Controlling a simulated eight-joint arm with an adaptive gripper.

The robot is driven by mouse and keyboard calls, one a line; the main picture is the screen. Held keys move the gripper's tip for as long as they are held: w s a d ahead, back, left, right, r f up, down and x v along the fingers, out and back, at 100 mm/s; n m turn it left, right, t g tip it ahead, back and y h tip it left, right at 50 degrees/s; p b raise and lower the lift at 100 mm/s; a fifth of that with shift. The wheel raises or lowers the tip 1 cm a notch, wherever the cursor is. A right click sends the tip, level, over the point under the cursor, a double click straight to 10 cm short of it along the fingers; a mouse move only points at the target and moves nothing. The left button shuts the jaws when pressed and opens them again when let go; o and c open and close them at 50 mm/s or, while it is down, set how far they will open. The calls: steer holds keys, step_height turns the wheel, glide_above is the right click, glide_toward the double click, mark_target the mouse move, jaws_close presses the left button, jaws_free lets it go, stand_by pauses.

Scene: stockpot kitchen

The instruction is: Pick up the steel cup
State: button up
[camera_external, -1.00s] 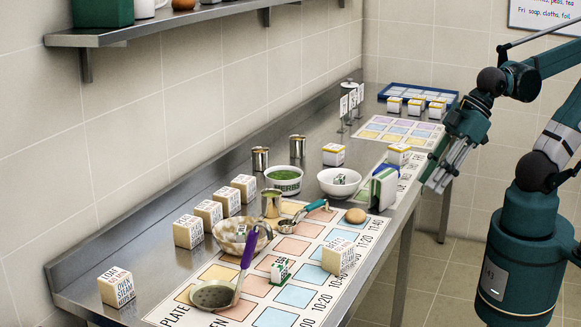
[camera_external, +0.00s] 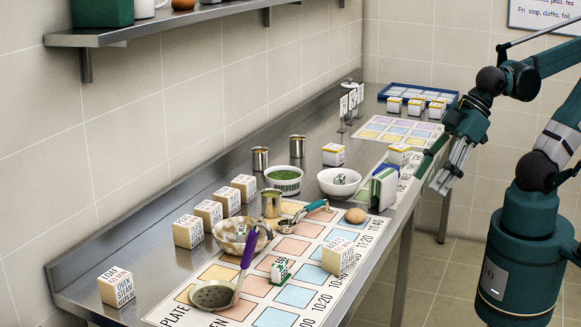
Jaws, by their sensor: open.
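Two steel cups stand upright towards the back of the steel counter, one on the left (camera_external: 260,159) and one farther back on the right (camera_external: 297,147). A third metal cup (camera_external: 271,204), more yellowish in tone, stands upright nearer, by the edge of the printed chart. I cannot tell which one is called the steel cup. My gripper (camera_external: 434,178) is open and empty, pointing down past the counter's right edge. It is well to the right of all three cups and touches none of them.
A green-filled HERBS tub (camera_external: 284,181) and a white bowl (camera_external: 339,183) lie between the cups and my gripper. A green-and-white block (camera_external: 383,189) stands by the counter edge.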

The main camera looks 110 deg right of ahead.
steer(key=w+d+r+m+g+h+p, duration=0.15)
steer(key=w+d+r+m+p, duration=0.35)
steer(key=w+d, duration=0.5)
steer(key=m+g+p, duration=0.6)
steer(key=m+p, duration=0.5)
steer(key=m, duration=0.9)
glide_above(298, 146)
steer(key=d, duration=0.2)
step_height(298, 146, down, 8)
steer(key=shift+d+r, duration=0.1)
steer(key=shift+r, duration=0.1)
steer(key=shift+s+d+f, duration=0.1)
steer(key=shift+s+f, duration=0.05)
steer(key=shift+f, duration=1.15)
